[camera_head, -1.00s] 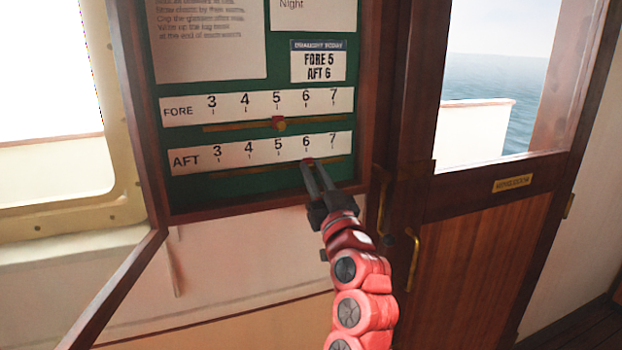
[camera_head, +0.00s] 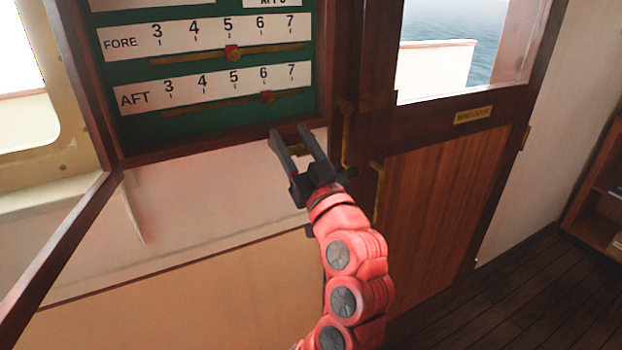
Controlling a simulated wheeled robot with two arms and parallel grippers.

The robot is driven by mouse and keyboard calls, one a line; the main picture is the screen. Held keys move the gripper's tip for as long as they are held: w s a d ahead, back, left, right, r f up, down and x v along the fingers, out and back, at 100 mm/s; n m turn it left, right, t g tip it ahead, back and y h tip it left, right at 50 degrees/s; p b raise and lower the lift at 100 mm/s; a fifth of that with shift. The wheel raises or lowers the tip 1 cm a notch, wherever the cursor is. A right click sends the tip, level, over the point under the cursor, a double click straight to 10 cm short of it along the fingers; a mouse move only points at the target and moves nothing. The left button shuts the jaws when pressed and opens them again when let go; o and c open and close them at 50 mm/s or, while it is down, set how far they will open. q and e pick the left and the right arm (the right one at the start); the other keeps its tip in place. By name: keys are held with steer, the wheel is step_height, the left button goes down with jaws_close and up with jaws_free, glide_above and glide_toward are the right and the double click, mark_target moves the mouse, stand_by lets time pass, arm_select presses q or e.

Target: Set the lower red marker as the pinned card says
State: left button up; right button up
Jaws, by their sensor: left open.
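The lower red marker (camera_head: 267,97) sits on the brass rail under the AFT scale (camera_head: 215,88), below the 6. The upper red marker (camera_head: 233,52) sits on its own rail under the FORE scale (camera_head: 205,33), below the 5. The pinned card (camera_head: 272,3) is mostly cut off at the top edge; earlier it read FORE 5, AFT 6. My left gripper (camera_head: 290,131) is open and empty, with its fingers apart, below the lower marker and clear of it, near the case's bottom edge. My right gripper is not in view.
The green board sits in a wooden case whose open door frame (camera_head: 60,245) hangs at the left. A wooden door (camera_head: 430,170) with brass handles stands close on the right. The pale wall (camera_head: 215,195) below the case is clear.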

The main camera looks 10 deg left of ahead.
arm_select(q)
steer(key=b+v, duration=0.1)
steer(key=v, duration=0.7)
